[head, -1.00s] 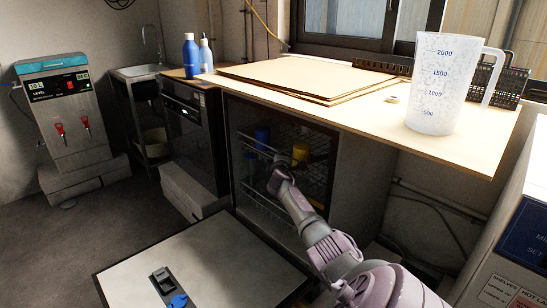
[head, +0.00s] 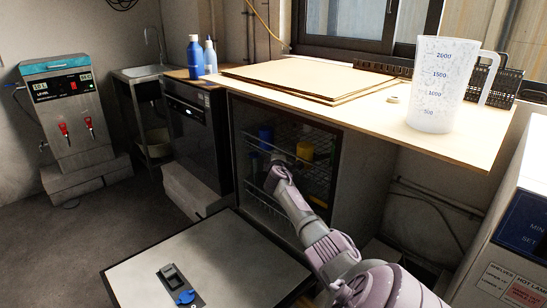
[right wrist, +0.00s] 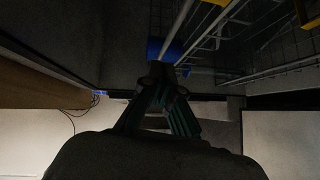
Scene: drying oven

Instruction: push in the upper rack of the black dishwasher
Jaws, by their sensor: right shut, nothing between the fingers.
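The black dishwasher (head: 334,170) stands under the counter with its door (head: 200,262) folded down flat in front. Its wire upper rack (head: 290,133) is inside the cavity and holds a blue cup (head: 265,138) and a yellow cup (head: 305,151). My right gripper (head: 272,166) is shut and empty at the front of the upper rack; whether it touches the wires I cannot tell. In the right wrist view, the shut fingers (right wrist: 163,78) are close to the blue cup (right wrist: 172,51), with rack wires (right wrist: 232,33) beside them. My left gripper is not in view.
A wooden counter (head: 470,147) lies above the dishwasher, with a measuring jug (head: 440,85) and flat boards (head: 305,80). A dark oven-like appliance (head: 195,135) stands to the left. A white cabinet (head: 515,215) is close on the right. The floor at left is clear.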

